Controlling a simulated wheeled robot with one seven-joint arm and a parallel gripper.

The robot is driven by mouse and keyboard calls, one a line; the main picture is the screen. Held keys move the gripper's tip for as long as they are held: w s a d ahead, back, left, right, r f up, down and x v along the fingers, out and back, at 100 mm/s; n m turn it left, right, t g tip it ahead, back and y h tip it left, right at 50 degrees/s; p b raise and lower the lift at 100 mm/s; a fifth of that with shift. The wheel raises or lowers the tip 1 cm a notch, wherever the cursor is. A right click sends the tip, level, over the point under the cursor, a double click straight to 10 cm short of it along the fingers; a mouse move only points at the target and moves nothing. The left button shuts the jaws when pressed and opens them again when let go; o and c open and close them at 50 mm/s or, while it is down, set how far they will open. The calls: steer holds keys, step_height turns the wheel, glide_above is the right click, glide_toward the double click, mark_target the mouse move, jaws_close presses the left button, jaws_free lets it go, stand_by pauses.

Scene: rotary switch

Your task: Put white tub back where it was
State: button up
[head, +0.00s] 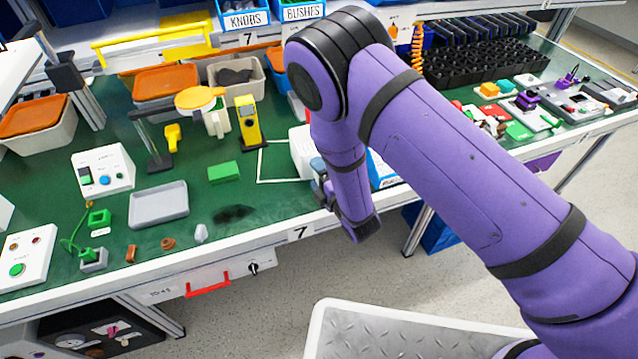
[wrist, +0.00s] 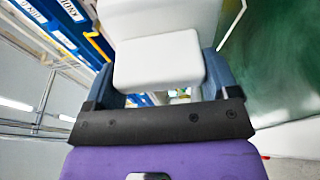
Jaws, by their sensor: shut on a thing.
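The white tub (head: 302,148) is at the front of the green bench, partly hidden behind my arm in the head view. In the wrist view the white tub (wrist: 158,60) fills the space between my two blue-grey fingers. My gripper (wrist: 158,78) is shut on it. In the head view my gripper (head: 322,188) is mostly hidden by my purple arm. A white outlined square (head: 261,166) is marked on the bench at the tub's left. The tub covers part of its right side. I cannot tell whether the tub touches the bench.
A green block (head: 224,171), a grey tray (head: 159,204) and a yellow device (head: 247,122) stand left of the outline. Bins with orange lids (head: 166,82) line the back. A blue-and-white box (head: 381,170) is just right of my gripper. The bench's front edge is close.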

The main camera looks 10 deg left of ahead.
steer(key=shift+f, duration=1.65)
steer(key=shift+f, duration=0.15)
steer(key=o, duration=0.6)
steer(key=shift+o, duration=0.2)
steer(key=v, duration=1.2)
steer(key=shift+r, duration=0.2)
steer(key=shift+s, duration=0.1)
